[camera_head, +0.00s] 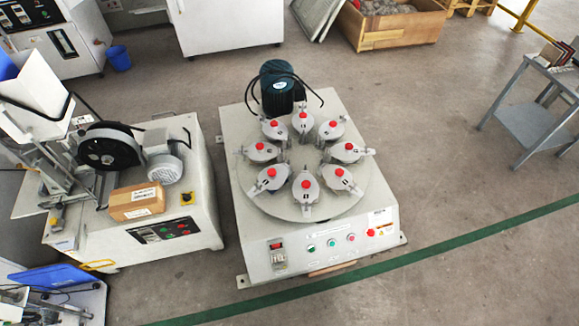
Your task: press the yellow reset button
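No button that is clearly a yellow reset button can be made out at this size. The middle machine (250,215) has a front control panel with a dark switch (277,250), two green buttons (311,247) (331,243), a pink-red button (350,237) and a red button (370,232). The panel lettering is too small to read. Neither of my grippers shows.
Several grey clamps with red knobs ring the round plate (300,212) on the middle machine, behind which stands a dark green motor (277,88). A cardboard box (137,201) lies on the left machine. A grey table (530,122) stands at right. The floor in front is clear.

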